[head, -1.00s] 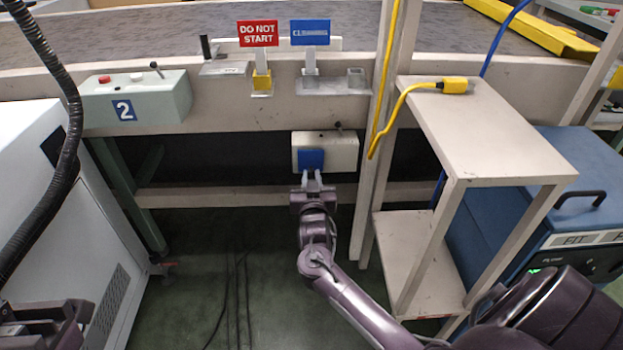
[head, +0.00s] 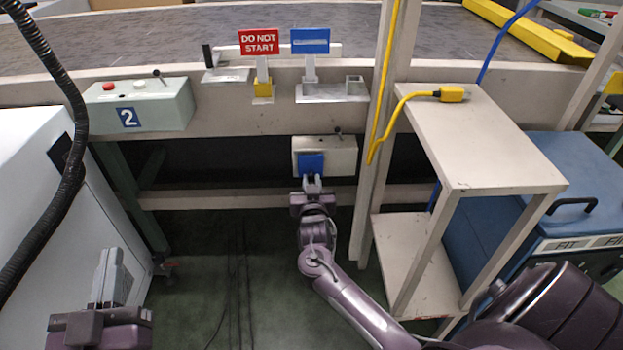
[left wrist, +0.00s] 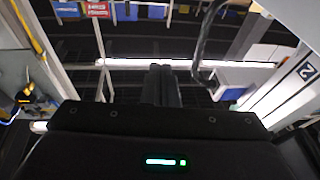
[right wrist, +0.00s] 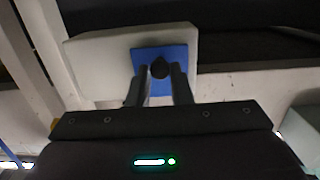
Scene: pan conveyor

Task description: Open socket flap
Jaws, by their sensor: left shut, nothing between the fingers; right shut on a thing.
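The socket box (head: 340,157) is a cream box under the front beam, with a small dark knob on top. Its blue flap (head: 311,164) lies on the left part of its front face. My right gripper (head: 312,182) reaches up to the flap. In the right wrist view its fingers (right wrist: 160,88) are shut on a small dark knob (right wrist: 160,68) at the blue flap (right wrist: 179,56). The flap appears to cover the socket, which I cannot see. My left gripper (head: 107,275) is shut and empty at the lower left, well away from the box.
A beige shelf stand (head: 500,150) with a yellow plug (head: 453,94) stands right of the socket box, beside a post. A green control box (head: 150,107) marked 2 is at left. A white cabinet (head: 40,190) stands near my left arm. The floor between is mostly clear.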

